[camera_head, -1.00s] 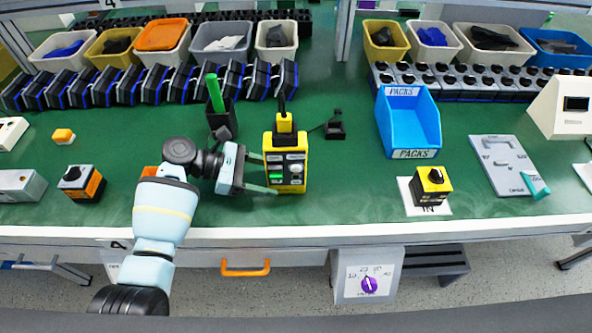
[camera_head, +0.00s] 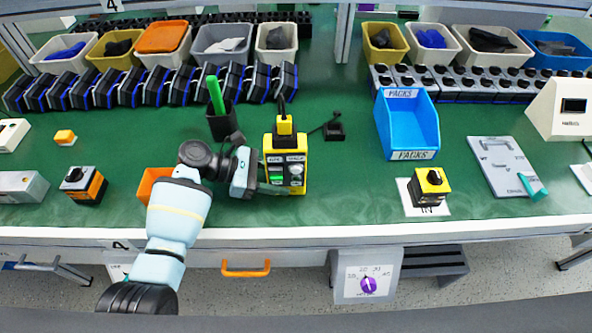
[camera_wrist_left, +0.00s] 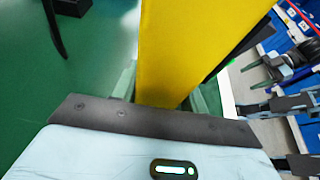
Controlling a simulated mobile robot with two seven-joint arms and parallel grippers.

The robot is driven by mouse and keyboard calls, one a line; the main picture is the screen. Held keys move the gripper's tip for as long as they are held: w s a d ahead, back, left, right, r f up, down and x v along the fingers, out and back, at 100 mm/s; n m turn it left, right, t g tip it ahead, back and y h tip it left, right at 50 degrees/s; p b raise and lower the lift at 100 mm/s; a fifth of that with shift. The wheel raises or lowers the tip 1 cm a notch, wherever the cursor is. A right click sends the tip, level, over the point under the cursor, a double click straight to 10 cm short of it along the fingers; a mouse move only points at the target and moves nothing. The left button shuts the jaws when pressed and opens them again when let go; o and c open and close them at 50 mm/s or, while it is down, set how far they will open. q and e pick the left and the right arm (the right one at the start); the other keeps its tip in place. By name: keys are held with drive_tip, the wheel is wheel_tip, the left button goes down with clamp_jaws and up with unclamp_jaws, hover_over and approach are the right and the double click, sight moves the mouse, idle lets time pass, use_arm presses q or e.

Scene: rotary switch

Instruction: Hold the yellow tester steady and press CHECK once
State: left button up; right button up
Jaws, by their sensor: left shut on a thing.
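The yellow tester (camera_head: 301,148) stands upright on the green bench, with a black cable at its top. Its front panel has small labels, a green lit patch at the lower left and pale round controls at the right; the lettering is too small to read surely. My left gripper (camera_head: 274,180) comes in from the left and is shut on the tester's lower part, hiding part of the panel. In the left wrist view the yellow body (camera_wrist_left: 195,40) fills the space between the fingers (camera_wrist_left: 165,92). My right gripper does not show in the head view.
A black cup (camera_head: 222,124) with a green stick stands behind my left wrist. A blue PACKS bin (camera_head: 408,125) and a yellow-black switch box (camera_head: 431,186) stand to the right. The bench between tester and switch box is clear.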

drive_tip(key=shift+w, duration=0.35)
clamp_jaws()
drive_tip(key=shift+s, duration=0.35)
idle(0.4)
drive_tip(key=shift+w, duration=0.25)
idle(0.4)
